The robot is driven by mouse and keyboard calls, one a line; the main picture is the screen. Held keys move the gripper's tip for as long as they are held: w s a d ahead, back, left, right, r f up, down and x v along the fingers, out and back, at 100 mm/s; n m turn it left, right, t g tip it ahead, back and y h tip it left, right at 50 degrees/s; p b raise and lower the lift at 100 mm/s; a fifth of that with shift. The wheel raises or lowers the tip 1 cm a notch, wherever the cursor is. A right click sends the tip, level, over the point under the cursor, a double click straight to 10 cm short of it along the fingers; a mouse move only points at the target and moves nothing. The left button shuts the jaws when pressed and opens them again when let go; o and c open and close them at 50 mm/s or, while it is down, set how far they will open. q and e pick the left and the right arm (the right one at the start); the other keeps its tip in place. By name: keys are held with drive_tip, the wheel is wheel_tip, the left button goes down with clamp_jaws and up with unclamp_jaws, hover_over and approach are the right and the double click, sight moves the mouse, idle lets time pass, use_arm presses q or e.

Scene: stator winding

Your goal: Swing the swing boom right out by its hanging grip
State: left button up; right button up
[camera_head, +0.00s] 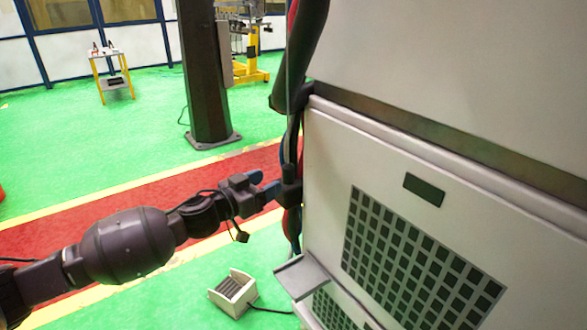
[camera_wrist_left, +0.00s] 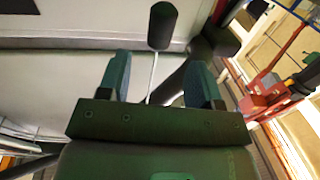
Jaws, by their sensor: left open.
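My left gripper (camera_head: 264,184) reaches in from the left in the head view, its blue fingers pointing at dark hanging parts beside the machine's left edge. In the left wrist view its two fingers (camera_wrist_left: 160,70) are apart with nothing clamped between them. A dark cylindrical grip (camera_wrist_left: 162,26) on a thin pale rod or cord (camera_wrist_left: 153,78) shows between and beyond the fingertips, apart from them. In the head view a dark piece (camera_head: 291,191) just past the fingertips may be this grip; I cannot tell. The swing boom itself is not clearly identifiable. My right gripper is not in view.
A large pale cabinet (camera_head: 335,165) with a vent grille fills the right. Thick dark and red hoses (camera_head: 305,50) hang along its edge. A dark column (camera_head: 204,75) stands behind. A small box (camera_head: 232,295) lies on the green floor below my arm. The left floor is mostly clear.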

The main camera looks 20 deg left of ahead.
sight(293, 169)
use_arm(q)
drive_tip(key=x, duration=0.9)
drive_tip(key=shift+w, duration=0.2)
drive_tip(key=shift+d, duration=0.1)
clamp_jaws()
drive_tip(key=shift+s+f, duration=0.1)
